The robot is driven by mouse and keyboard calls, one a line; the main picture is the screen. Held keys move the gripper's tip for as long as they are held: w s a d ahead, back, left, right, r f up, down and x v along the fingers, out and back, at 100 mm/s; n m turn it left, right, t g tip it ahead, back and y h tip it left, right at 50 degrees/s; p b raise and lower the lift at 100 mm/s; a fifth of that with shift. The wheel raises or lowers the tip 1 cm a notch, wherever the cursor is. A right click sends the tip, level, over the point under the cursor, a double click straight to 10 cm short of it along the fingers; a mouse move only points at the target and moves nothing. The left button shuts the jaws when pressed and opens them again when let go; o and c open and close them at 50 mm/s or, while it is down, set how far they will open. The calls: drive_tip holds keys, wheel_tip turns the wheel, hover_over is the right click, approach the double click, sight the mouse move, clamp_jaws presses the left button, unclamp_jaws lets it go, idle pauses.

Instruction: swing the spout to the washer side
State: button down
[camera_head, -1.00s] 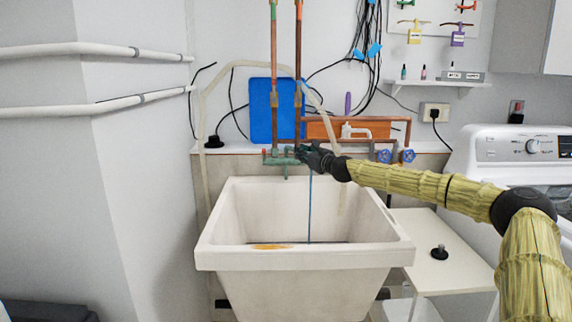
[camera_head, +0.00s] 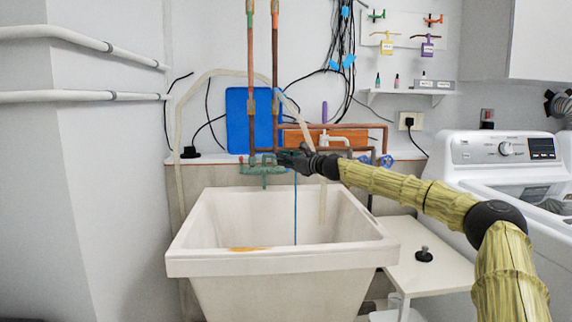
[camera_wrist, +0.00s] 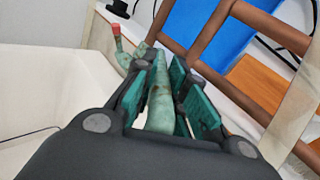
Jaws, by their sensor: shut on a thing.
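The green, weathered tap (camera_head: 258,170) is on the wall side above the back rim of the sink. In the wrist view its spout (camera_wrist: 160,98) runs between my gripper's teal finger pads, toward the palm. My gripper (camera_head: 284,157) reaches in from the right at the tap and is shut on the spout; the wrist view shows the fingers (camera_wrist: 167,85) on either side of it. A red-tipped tap handle (camera_wrist: 117,32) shows beyond. The white washer (camera_head: 485,150) stands at the right. The spout's far end is hidden by my gripper in the head view.
The white sink (camera_head: 280,262) lies below the tap, with a blue cord hanging into it. Copper pipes (camera_head: 250,60) and a blue board (camera_head: 238,110) are behind. A low white table (camera_head: 445,265) with a black knob-like item stands between sink and washer.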

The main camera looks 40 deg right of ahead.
drive_tip(key=shift+d, duration=0.15)
drive_tip(key=c, duration=1.5)
unclamp_jaws()
drive_tip(key=shift+o, duration=0.6)
drive_tip(key=shift+s, duration=0.1)
drive_tip(key=v, duration=1.1)
drive_tip(key=shift+s, duration=0.25)
